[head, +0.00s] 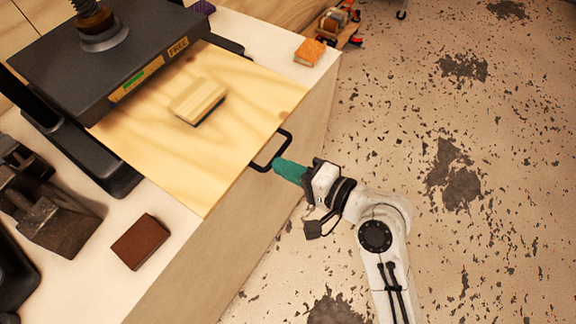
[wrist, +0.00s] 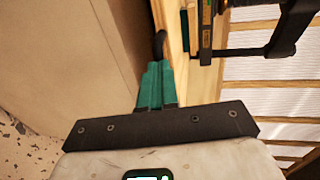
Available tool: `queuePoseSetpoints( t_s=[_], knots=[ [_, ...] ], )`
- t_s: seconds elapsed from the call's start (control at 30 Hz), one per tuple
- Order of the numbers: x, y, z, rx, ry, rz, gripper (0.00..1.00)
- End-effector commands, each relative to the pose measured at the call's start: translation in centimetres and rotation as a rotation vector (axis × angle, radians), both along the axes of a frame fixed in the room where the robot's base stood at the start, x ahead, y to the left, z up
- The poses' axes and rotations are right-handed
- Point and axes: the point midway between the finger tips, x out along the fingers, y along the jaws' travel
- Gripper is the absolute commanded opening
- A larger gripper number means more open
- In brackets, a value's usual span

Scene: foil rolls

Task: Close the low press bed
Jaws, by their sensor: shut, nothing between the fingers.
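The press bed (head: 196,158) is a pale wooden board that sticks out from under the dark press plate (head: 112,62) toward the front edge of the bench. A black bar handle (head: 284,150) is fixed to its front edge. My gripper (head: 278,166) has teal fingers, which are shut and empty. Its tips are at the handle, touching or very close; I cannot tell which. In the wrist view the shut fingers (wrist: 155,85) point at the dark handle (wrist: 159,44) beside the bed's edge (wrist: 174,45).
A wooden block with a dark underside (head: 198,100) lies on the bed. A brown block (head: 141,241), an orange block (head: 309,51) and a dark metal vise-like tool (head: 50,205) are on the bench. The speckled floor (head: 480,200) to the right is open.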

Motion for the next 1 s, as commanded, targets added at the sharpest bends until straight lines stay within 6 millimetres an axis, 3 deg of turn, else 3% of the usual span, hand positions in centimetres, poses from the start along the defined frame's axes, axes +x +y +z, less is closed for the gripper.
queuePoseSetpoints(
  t_s=[0.27, 1.0],
  knots=[
    [2.0, 2.7, 0.3, 0.0, -0.002, 0.003, 0.0],
    [13.6, 17.6, 0.0, -0.001, -0.003, 0.003, 0.0]
  ],
)
